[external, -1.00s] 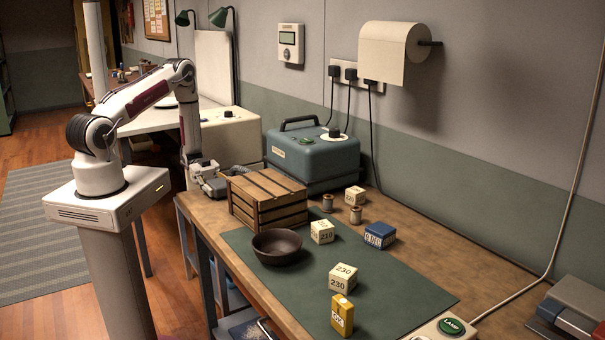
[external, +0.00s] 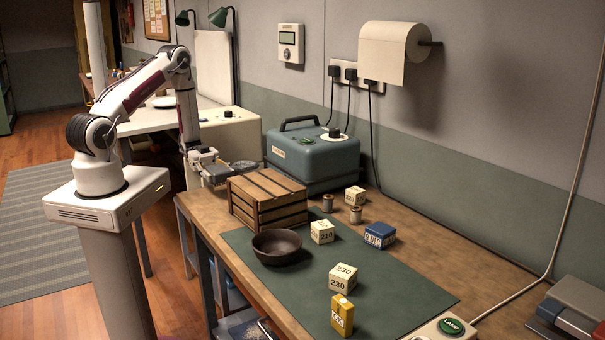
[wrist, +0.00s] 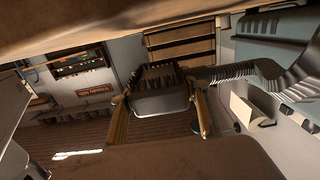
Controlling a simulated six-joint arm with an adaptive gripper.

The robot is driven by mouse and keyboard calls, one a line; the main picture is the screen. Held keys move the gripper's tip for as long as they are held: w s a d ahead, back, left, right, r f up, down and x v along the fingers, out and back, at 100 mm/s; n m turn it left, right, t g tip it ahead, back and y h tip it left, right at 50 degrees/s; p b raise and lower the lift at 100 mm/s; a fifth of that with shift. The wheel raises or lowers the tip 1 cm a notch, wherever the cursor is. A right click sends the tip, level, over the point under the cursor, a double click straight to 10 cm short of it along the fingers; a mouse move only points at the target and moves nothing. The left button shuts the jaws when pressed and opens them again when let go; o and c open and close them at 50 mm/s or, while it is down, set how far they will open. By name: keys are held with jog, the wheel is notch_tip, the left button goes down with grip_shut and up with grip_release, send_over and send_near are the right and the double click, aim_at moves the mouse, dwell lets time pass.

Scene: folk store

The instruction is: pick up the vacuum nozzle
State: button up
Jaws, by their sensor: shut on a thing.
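The vacuum nozzle is a dark grey head with a ridged or bristled edge (wrist: 160,100) in the wrist view. It sits between the two brass-coloured fingers of my gripper (wrist: 160,118), which are shut on it. A grey ribbed hose (wrist: 250,72) runs from it to the right. In the external view my gripper (external: 213,175) is at the far left end of the bench, just behind and left of the slatted wooden crate (external: 268,203). The nozzle is small and partly hidden by the gripper there.
A teal vacuum body (external: 315,160) stands behind the crate. A dark bowl (external: 277,246), number blocks (external: 343,278), a blue box (external: 380,235), a yellow box (external: 342,315) and spools (external: 355,214) stand on the bench. Part of the green mat (external: 400,290) is clear.

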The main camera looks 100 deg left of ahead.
aim_at(218, 168)
jog(key=shift+r, duration=2.55)
jog(key=shift+w, duration=0.1)
